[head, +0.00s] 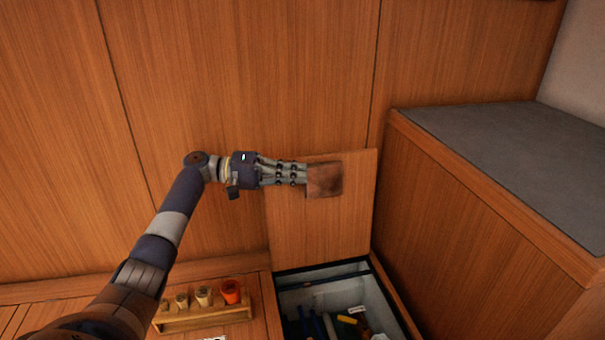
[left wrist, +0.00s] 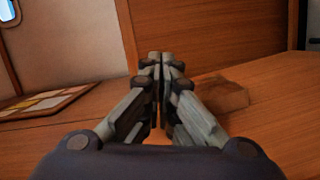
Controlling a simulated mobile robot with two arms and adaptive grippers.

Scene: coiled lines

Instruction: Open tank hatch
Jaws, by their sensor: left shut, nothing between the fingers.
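The tank hatch (head: 320,230) is a wooden panel standing upright against the wood wall, behind an open compartment in the floor. A brown patch or pad (head: 324,181) shows at its upper part; a brown piece also shows in the left wrist view (left wrist: 225,92). My left gripper (head: 303,174) reaches in from the left, its fingertips at the patch's left edge in the head view. I cannot tell whether they touch it. In the left wrist view its fingers (left wrist: 160,60) are together with nothing between them. My right gripper is not in view.
The open compartment (head: 287,279) has pale walls and holds blue and yellow items. A wooden bench (head: 470,220) with a grey top (head: 510,145) stands at the right.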

